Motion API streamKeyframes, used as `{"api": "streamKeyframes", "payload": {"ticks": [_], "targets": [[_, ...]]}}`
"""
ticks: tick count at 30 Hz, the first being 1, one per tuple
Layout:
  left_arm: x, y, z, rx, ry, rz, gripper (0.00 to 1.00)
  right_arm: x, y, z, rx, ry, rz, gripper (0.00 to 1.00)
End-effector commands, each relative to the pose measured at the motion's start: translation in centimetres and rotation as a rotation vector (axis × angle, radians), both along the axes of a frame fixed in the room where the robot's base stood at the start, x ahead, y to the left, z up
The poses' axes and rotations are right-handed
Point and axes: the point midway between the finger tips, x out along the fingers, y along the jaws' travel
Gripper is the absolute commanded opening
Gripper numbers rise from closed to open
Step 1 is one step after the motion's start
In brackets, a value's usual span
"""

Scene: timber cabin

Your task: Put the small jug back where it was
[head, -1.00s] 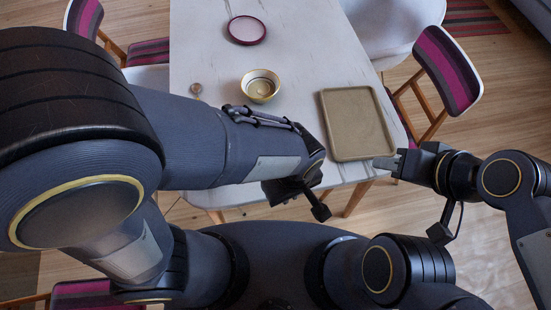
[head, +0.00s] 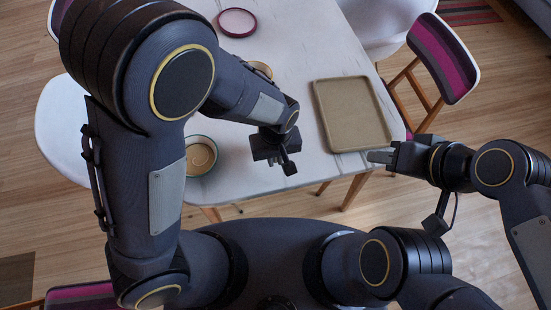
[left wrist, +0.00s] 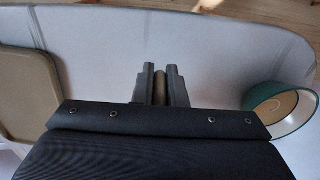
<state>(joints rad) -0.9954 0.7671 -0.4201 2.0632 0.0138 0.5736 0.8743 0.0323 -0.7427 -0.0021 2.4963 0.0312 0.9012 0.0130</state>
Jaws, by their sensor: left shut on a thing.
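My left gripper (head: 284,164) is over the near part of the white table, left of the tray. In the left wrist view, its fingers (left wrist: 160,86) are shut on a narrow brownish thing (left wrist: 160,88). This looks like part of the small jug; the rest is hidden between and behind the fingers, and the head view does not show it. My right gripper (head: 382,157) is at the table's near right corner, pointing left; its finger gap is not clear.
A beige tray (head: 352,144) lies at the right of the table (head: 310,60). A teal-rimmed bowl (head: 207,143) stands near the left edge and in the left wrist view (left wrist: 296,123). A yellowish bowl (head: 262,68) is partly behind my arm. A magenta plate (head: 237,22) is far back.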

Motion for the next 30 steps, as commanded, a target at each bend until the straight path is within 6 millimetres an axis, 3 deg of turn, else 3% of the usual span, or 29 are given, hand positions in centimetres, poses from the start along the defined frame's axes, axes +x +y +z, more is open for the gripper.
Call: {"api": "streamKeyframes", "payload": {"ticks": [8, 15, 27, 28, 30], "targets": [[1.7, 0.0, -2.0, 0.0, 0.0, 0.002, 0.0, 0.0, 0.0, 0.0, 0.0, 0.0, 0.0, 0.36], [1.6, 0.0, -4.7, 0.0, 0.0, 0.0, 0.0, 0.0, 0.0, 0.5, 0.0, 0.0, 0.0, 0.36], [1.6, -0.1, -5.3, -0.002, -0.001, 0.0, 0.0, 0.0, 0.0, 0.0, 0.0, 0.0, 0.0, 0.36], [1.6, -0.1, -5.2, -0.002, -0.001, 0.0, 0.14, 0.0, 0.0, 0.1, 0.0, 0.0, 0.0, 0.36], [1.6, -0.1, -5.2, -0.002, -0.001, 0.0, 0.23, 0.0, 0.0, 0.2, 0.0, 0.0, 0.0, 0.36]]}}
